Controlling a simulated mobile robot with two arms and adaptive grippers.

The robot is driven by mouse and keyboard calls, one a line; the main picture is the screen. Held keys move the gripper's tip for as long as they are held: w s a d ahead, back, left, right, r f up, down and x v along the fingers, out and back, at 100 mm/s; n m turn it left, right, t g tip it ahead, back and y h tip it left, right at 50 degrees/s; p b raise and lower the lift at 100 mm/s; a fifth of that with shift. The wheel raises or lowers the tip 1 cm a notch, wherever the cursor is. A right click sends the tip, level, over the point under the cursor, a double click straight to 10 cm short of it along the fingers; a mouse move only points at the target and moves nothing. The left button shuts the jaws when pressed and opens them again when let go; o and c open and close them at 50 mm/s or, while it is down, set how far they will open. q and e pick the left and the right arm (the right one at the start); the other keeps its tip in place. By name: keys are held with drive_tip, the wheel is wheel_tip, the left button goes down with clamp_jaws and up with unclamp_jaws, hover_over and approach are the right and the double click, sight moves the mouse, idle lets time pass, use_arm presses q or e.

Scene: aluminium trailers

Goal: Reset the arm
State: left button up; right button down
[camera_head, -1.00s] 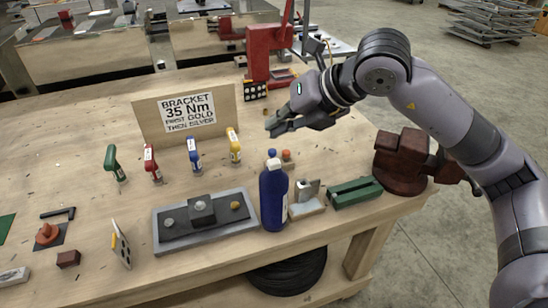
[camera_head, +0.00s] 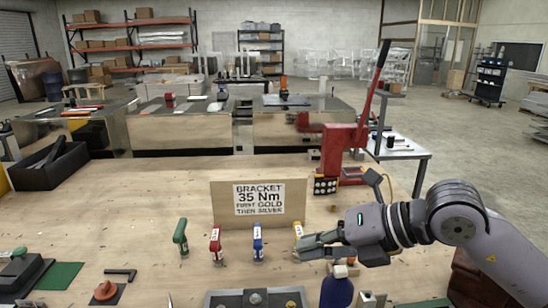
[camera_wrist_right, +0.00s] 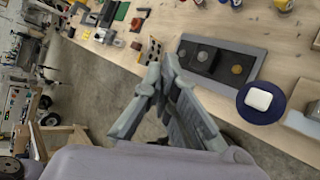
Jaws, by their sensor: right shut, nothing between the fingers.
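My right gripper (camera_head: 306,248) is above the wooden workbench, its arm coming in from the right. It is shut and empty. My left gripper does not show.
A cardboard sign (camera_head: 222,203) stands behind the green (camera_head: 180,236), red (camera_head: 216,243) and blue (camera_head: 258,242) tools. A red lever press (camera_head: 342,150) stands at the back right. A black bin (camera_head: 50,168) is at the left. The bench left of the sign is mostly clear.

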drive_tip(key=s+a+r+g+y, duration=0.2)
drive_tip(key=s+a+r+y, duration=0.35)
drive_tip(key=a+y, duration=0.2)
wheel_tip(320, 180, up, 5)
drive_tip(key=d+m+t+y, duration=0.1)
drive_tip(key=m+t+y, duration=0.3)
drive_tip(key=y, duration=0.1)
drive_tip(key=w+d+f+m+t+h, duration=0.45)
drive_tip(key=d+m+t+h, duration=0.3)
drive_tip(key=m+h, duration=0.4)
drive_tip(key=w+d+f+m+t+h, duration=0.4)
drive_tip(key=d+f+m+t+h, duration=0.3)
drive_tip(key=m, duration=0.7)
drive_tip(key=s+d+f+m+g+h, duration=0.2)
drive_tip(key=d+f+m+g+h, duration=0.25)
drive_tip(key=f, duration=0.65)
drive_tip(key=s+f+g, duration=1.4)
drive_tip(key=s+f, duration=0.9)
drive_tip(key=f, duration=0.1)
wheel_tip(320, 180, down, 25)
drive_tip(key=s+g, duration=0.1)
drive_tip(key=s+d+f+g, duration=0.1)
drive_tip(key=s+d+f, duration=0.2)
drive_tip(key=s+f, duration=1.3)
drive_tip(key=shift+s+f+g, duration=0.3)
drive_tip(key=shift+s+f, duration=0.05)
drive_tip(key=shift+s, duration=0.25)
